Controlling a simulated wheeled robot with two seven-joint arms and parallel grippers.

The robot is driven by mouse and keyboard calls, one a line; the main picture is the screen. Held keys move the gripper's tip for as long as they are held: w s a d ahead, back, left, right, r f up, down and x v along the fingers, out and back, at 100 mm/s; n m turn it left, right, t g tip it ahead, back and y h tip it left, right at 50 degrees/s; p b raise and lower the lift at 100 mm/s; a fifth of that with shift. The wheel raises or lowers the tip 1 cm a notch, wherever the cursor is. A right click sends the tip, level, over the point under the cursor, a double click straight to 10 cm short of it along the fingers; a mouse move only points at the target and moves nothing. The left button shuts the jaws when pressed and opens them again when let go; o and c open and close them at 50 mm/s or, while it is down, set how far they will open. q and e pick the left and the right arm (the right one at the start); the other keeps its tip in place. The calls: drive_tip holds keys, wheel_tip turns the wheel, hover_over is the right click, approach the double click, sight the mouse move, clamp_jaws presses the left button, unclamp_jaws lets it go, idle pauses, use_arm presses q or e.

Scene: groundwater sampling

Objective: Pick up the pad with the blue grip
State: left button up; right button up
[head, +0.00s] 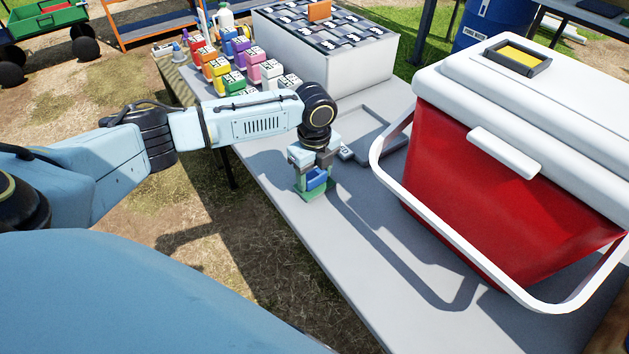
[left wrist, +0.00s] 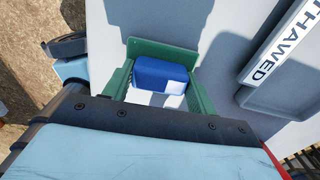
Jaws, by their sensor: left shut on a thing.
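The pad's blue grip (head: 316,179) is between the fingers of my left gripper (head: 314,172), near the left edge of the grey table. Green parts show below and around the grip. In the left wrist view the blue grip (left wrist: 160,74) sits between the two jaw sides of my left gripper (left wrist: 160,88), with a green edge behind it. The gripper is shut on the pad. The fingers hide much of it, and I cannot tell whether its underside touches the table. My right gripper is not in view.
A red cooler (head: 480,190) with a white lid and handle stands close on the right. A grey tray (head: 376,138) labelled "THAWED" lies just behind the gripper. A white box (head: 345,70) and several coloured bottles (head: 215,75) stand farther back. The table (head: 330,235) is clear in front.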

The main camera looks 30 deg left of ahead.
sight(315, 174)
use_arm(q)
drive_tip(key=shift+r, duration=0.2)
wheel_tip(315, 174, up, 9)
drive_tip(key=p, duration=0.2)
drive_tip(key=shift+f+p, duration=0.1)
drive_tip(key=shift+p, duration=0.25)
drive_tip(key=shift+r, duration=0.4)
drive_tip(key=o, duration=0.4)
drive_tip(key=c, duration=0.3)
drive_tip(key=shift+d, duration=0.1)
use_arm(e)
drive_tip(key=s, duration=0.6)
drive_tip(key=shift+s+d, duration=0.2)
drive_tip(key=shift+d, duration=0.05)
